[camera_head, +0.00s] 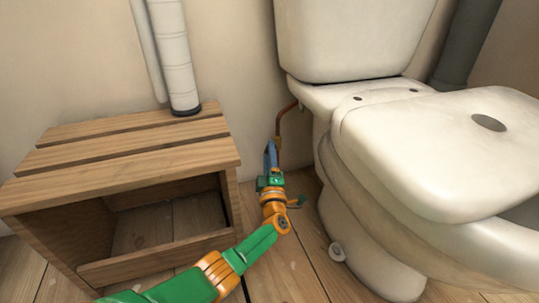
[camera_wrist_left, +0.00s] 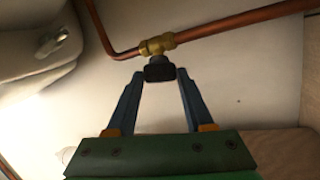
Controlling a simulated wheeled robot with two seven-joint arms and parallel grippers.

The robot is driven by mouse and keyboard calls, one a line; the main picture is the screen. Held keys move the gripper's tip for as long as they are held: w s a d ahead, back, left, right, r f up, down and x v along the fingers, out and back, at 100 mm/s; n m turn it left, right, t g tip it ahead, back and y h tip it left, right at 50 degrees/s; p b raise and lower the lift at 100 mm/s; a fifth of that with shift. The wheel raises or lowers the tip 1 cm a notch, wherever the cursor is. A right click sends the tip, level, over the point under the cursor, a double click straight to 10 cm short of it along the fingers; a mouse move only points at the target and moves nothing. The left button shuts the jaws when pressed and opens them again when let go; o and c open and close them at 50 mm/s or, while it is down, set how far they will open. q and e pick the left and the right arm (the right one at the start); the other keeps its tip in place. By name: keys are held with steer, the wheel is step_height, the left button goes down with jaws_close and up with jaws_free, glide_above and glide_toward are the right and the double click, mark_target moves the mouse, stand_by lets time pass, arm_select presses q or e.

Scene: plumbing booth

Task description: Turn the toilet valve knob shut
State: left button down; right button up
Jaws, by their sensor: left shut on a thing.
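The valve has a dark knob (camera_wrist_left: 159,70) below a brass body (camera_wrist_left: 157,45) on a copper pipe in the left wrist view. My left gripper (camera_wrist_left: 160,74) has its two blue fingers on either side of the knob and is shut on it. In the head view my left gripper (camera_head: 270,149) reaches low to the wall beside the toilet, at the foot of the copper pipe (camera_head: 281,122). The knob is hidden there behind the gripper. My right gripper is not in view.
The white toilet (camera_head: 375,265) stands close on the right of my left arm.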

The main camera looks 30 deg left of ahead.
arm_select(q)
steer(key=shift+a+f+m+t, duration=0.1)
steer(key=shift+m+t, duration=0.4)
steer(key=shift+m, duration=0.1)
steer(key=shift+c, duration=1.4)
jaws_free()
